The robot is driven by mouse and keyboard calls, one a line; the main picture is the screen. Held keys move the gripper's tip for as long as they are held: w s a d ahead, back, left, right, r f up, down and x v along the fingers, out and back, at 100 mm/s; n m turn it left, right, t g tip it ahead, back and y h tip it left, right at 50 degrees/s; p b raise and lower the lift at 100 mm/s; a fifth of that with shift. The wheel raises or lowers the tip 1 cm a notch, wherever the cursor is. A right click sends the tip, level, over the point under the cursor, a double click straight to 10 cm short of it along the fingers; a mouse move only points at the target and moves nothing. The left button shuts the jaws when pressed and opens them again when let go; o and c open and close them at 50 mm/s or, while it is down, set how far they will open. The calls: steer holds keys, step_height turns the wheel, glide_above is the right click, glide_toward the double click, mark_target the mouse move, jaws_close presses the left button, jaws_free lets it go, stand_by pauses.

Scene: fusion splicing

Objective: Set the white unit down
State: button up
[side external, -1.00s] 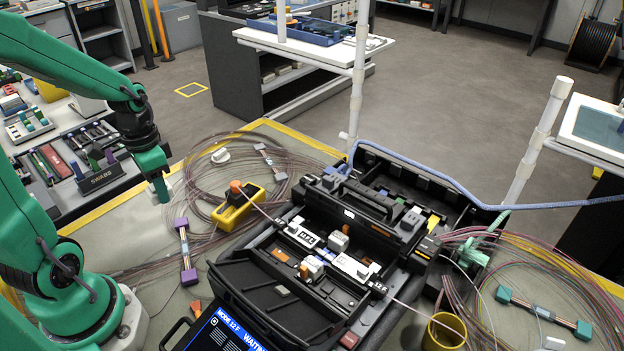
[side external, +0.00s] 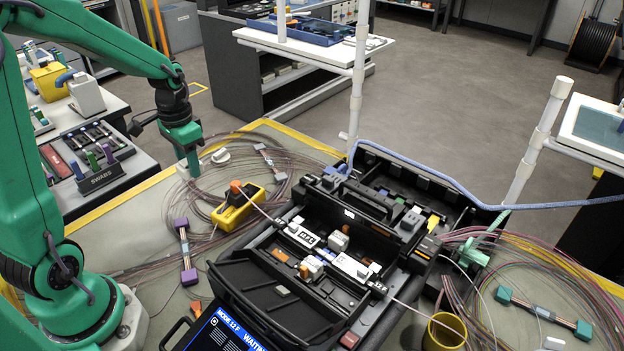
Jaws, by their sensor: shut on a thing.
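My gripper (side external: 190,165) points down over the far left part of the work mat, left of the yellow holder. It is shut on the white unit (side external: 182,172), a small pale block of which only a sliver shows beside the green fingers. The rest of the unit is hidden by the fingers. It is low over the mat, at the edge of a coil of thin fibres. I cannot tell whether it touches the mat.
A round white piece (side external: 220,156) lies just right of my gripper. A yellow holder with an orange knob (side external: 238,208) and a purple-ended strip (side external: 185,250) lie nearer. The black splicer (side external: 290,285) fills the middle.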

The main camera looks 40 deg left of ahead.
steer(key=shift+n, duration=0.3)
steer(key=shift+w+f, duration=0.15)
steer(key=shift+w, duration=2.1)
steer(key=shift+a, duration=0.15)
steer(key=a+f, duration=0.2)
steer(key=a, duration=0.2)
steer(key=a+f, duration=0.2)
steer(key=a, duration=0.1)
steer(key=a+f, duration=0.3)
steer(key=a, duration=0.1)
steer(key=shift+s+a, duration=0.3)
steer(key=shift+s, duration=0.05)
steer(key=shift+f, duration=2)
steer(key=shift+f, duration=0.15)
steer(key=o, duration=1)
